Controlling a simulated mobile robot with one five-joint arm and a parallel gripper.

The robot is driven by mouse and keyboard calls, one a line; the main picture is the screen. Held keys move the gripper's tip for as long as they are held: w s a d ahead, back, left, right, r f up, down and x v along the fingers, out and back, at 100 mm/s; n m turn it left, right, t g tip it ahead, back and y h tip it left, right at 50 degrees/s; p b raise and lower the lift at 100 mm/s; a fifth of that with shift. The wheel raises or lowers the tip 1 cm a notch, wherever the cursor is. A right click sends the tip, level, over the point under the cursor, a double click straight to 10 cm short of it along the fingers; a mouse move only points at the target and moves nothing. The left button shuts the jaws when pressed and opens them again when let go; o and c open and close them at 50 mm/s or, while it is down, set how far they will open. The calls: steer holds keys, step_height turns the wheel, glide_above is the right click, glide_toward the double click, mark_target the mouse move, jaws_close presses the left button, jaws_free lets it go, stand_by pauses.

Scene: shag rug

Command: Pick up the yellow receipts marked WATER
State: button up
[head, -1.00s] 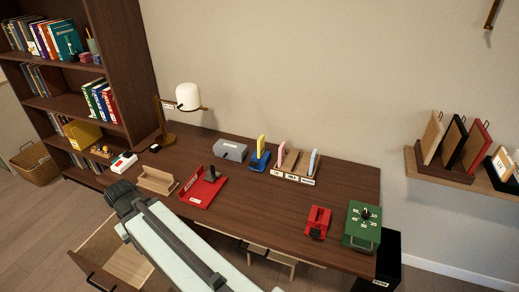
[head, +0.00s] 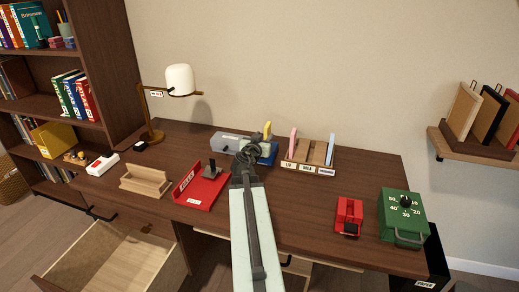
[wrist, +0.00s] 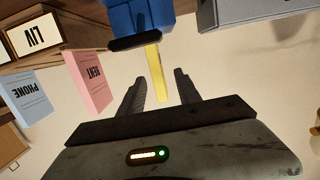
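The yellow receipts (head: 267,129) stand upright in a blue holder (head: 266,155) toward the back of the desk, partly hidden by my gripper (head: 262,141). The wrist view is upside down. There the yellow receipts (wrist: 158,73) show as a narrow edge extending from the blue holder (wrist: 140,18). My gripper (wrist: 160,76) is open, with one finger on each side of the yellow strip and visible gaps between. No WATER marking is readable on it.
A wooden rack (head: 305,165) with pink and light blue slips stands just right of the blue holder. A grey box (head: 231,144) is close on the left. A red tray (head: 201,192), a red device (head: 348,216) and a green timer box (head: 403,216) are farther off.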

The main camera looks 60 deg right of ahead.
mark_target(265, 137)
steer(key=shift+d+f+b, duration=0.1)
steer(key=shift+f+b, duration=0.25)
steer(key=shift+f, duration=0.35)
steer(key=shift+d+r, duration=0.1)
steer(key=x, duration=0.2)
steer(key=shift+w+d, duration=0.2)
steer(key=shift+d, duration=0.05)
steer(key=x, duration=0.1)
steer(key=b+x, duration=0.1)
steer(key=x, duration=0.3)
steer(key=shift+s+d+f, duration=0.15)
steer(key=shift+s+f, duration=0.05)
steer(key=shift+f, duration=0.1)
jaws_close()
